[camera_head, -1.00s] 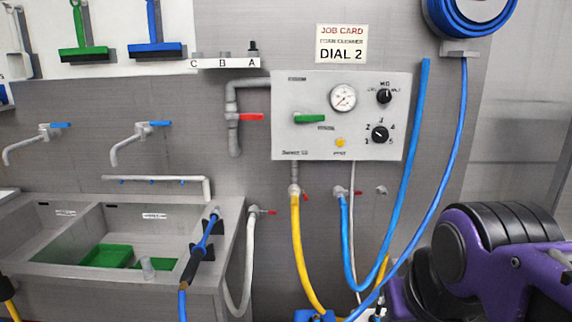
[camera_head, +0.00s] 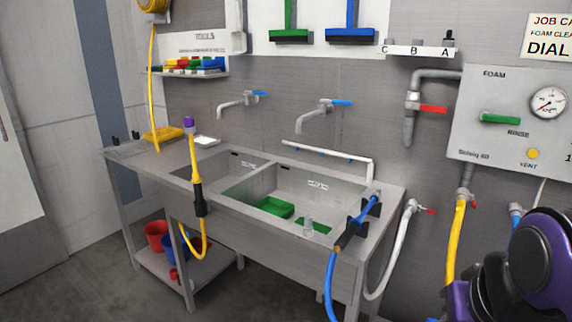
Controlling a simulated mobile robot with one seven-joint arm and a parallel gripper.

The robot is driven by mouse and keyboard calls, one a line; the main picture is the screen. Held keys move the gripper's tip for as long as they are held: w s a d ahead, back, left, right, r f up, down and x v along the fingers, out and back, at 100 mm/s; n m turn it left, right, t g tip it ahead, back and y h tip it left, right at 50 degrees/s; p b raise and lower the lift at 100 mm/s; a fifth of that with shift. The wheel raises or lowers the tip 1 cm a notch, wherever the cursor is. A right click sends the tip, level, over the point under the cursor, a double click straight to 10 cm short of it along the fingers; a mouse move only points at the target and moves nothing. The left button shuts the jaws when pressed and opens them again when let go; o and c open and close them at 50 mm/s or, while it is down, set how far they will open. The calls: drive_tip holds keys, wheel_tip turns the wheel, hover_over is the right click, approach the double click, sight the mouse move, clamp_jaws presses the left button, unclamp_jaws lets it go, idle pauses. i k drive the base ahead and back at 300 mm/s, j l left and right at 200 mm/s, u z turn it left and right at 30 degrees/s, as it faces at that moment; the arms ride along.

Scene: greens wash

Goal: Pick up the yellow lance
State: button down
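The yellow lance (camera_head: 195,167) hangs upright at the front edge of the steel sink bench, left of the basins. It has a purple tip at the top, a yellow body and a black grip low down, with a yellow hose looping below. A blue lance (camera_head: 352,228) with a black grip hangs tilted at the bench's right end. Parts of my purple and black arm show at the lower right. My gripper's fingers are not visible, and the arm is far to the right of the yellow lance.
The sink bench (camera_head: 300,229) has two basins, with green trays inside. Red and blue buckets (camera_head: 157,236) stand on its lower shelf. A yellow hose reel (camera_head: 154,5) hangs at the upper left. The foam panel (camera_head: 505,140) is on the right wall. The floor before the bench's left side is clear.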

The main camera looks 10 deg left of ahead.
sight(197, 181)
drive_tip(key=j+u, duration=0.15)
drive_tip(key=u, duration=1.05)
drive_tip(key=i+j+z, duration=0.1)
drive_tip(key=z, duration=0.3)
drive_tip(key=i+j+z, duration=0.15)
drive_tip(key=z, duration=0.25)
drive_tip(key=i+j+z, duration=0.2)
drive_tip(key=j, duration=0.2)
drive_tip(key=i+j+z, duration=0.2)
drive_tip(key=j, duration=0.25)
drive_tip(key=i, duration=0.05)
